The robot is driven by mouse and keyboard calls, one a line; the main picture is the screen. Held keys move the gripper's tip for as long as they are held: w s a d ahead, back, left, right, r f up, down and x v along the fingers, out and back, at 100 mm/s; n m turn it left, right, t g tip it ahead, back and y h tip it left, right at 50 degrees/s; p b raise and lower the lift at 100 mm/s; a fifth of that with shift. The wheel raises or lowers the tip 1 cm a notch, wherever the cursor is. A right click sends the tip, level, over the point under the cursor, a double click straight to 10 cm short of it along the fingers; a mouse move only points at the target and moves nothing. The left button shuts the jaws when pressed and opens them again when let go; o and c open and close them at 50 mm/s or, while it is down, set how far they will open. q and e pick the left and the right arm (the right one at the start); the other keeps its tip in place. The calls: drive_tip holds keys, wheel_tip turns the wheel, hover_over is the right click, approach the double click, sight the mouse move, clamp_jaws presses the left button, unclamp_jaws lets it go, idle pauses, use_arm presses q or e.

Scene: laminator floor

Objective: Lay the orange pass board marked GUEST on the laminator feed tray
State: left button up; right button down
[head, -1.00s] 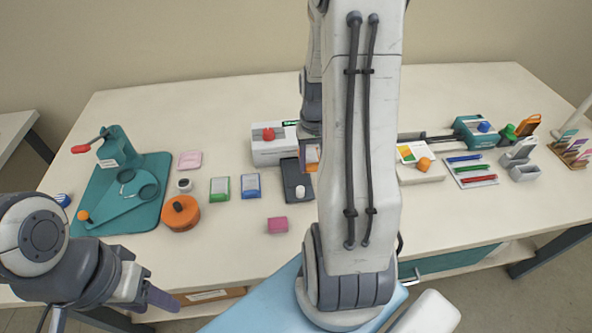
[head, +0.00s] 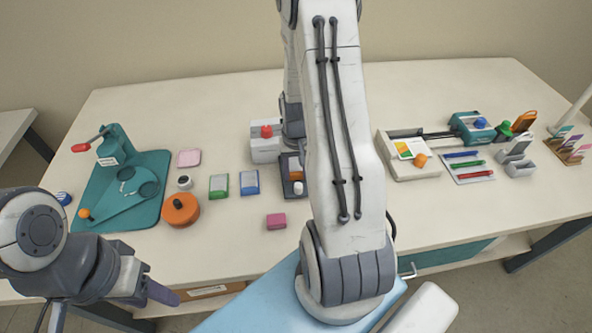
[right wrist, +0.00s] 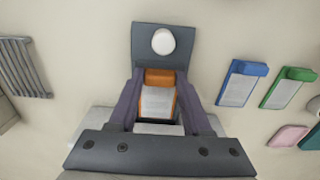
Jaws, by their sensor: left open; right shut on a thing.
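The orange pass board (right wrist: 160,76) with a pale grey label shows between the fingers of my right gripper (right wrist: 158,85), which is shut on it. Its lettering is not readable. The board is over a dark grey plate (right wrist: 147,36) with a white knob, seemingly the feed tray; it also shows in the head view (head: 290,161). Whether the board touches the plate I cannot tell. The white laminator (head: 265,154) with a red knob stands behind, partly hidden by my right arm. My left gripper (head: 150,286) is open and empty at the front left edge.
A blue board (head: 250,183), a green board (head: 219,186) and a pink block (head: 276,221) lie left of the plate. A white tray (head: 410,172) stands to the right.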

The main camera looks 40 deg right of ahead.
drive_tip(key=shift+c, duration=1.7)
unclamp_jaws()
wheel_tip(320, 180, up, 12)
drive_tip(key=s+a+r+n, duration=0.1)
drive_tip(key=a+r+n, duration=0.15)
drive_tip(key=a, duration=0.75)
drive_tip(key=s+a+r+n, duration=0.15)
drive_tip(key=a+n, duration=0.25)
drive_tip(key=a, duration=0.5)
drive_tip(key=s+a+r+n+y, duration=0.1)
drive_tip(key=s+a+r+n, duration=0.1)
drive_tip(key=s+a+n, duration=0.5)
drive_tip(key=s+a, duration=0.5)
drive_tip(key=s, duration=0.1)
drive_tip(key=shift+s+b, duration=0.3)
drive_tip(key=shift+s, duration=0.1)
drive_tip(key=shift+r, duration=0.15)
